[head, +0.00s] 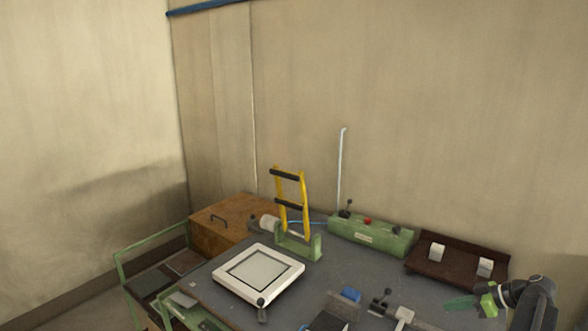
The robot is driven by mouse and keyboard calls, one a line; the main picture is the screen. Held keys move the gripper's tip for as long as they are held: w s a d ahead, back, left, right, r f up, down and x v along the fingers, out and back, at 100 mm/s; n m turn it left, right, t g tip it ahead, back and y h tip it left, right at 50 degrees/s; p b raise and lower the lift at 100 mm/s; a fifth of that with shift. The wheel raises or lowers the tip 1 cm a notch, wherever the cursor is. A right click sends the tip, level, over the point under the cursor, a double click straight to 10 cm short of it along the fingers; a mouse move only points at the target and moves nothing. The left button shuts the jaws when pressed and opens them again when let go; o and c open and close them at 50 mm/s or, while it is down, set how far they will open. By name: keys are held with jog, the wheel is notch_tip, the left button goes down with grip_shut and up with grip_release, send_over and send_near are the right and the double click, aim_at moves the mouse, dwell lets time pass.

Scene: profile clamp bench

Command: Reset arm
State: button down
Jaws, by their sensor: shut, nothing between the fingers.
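My gripper (470,305) is at the lower right of the head view, at the end of my dark arm with green parts. It is shut and empty, over the right part of the dark bench (225,262). The fingertips point left and are small in the picture. The rest of my arm runs out of the frame at the bottom right.
A white square frame (230,284) lies on the bench. Behind it stand a yellow frame (279,188) in a green holder (316,247), a green control box (385,238) and a brown rack (458,259). Clamps, a blue knob (350,295) and a wooden box (222,240) also show.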

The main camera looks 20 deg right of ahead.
jog(key=w+a+f+n+g+y, duration=0.2)
jog(key=w+a+n, duration=0.1)
jog(key=w+a, duration=1.05)
jog(key=w+a+f+n+g+b, duration=0.1)
jog(key=a+f+g, duration=0.1)
jog(key=a, duration=0.8)
jog(key=w+a+f+n+g+b, duration=0.1)
jog(key=w+a+n+g, duration=0.1)
jog(key=a, duration=0.8)
jog(key=s+a+f+m+g+h+b, duration=0.1)
jog(key=s+a+f+h, duration=0.15)
jog(key=a, duration=0.65)
jog(key=s+a+f+g+h, duration=0.1)
jog(key=s+a+f+g, duration=0.15)
jog(key=a, duration=0.75)
jog(key=s+d+m+h, duration=0.1)
jog(key=m, duration=0.2)
jog(key=s+d+f+m+h, duration=0.1)
jog(key=m+h, duration=0.1)
jog(key=m, duration=0.2)
jog(key=s+d+f+m+t+h, duration=0.1)
jog(key=m, duration=0.3)
jog(key=shift+f, duration=0.25)
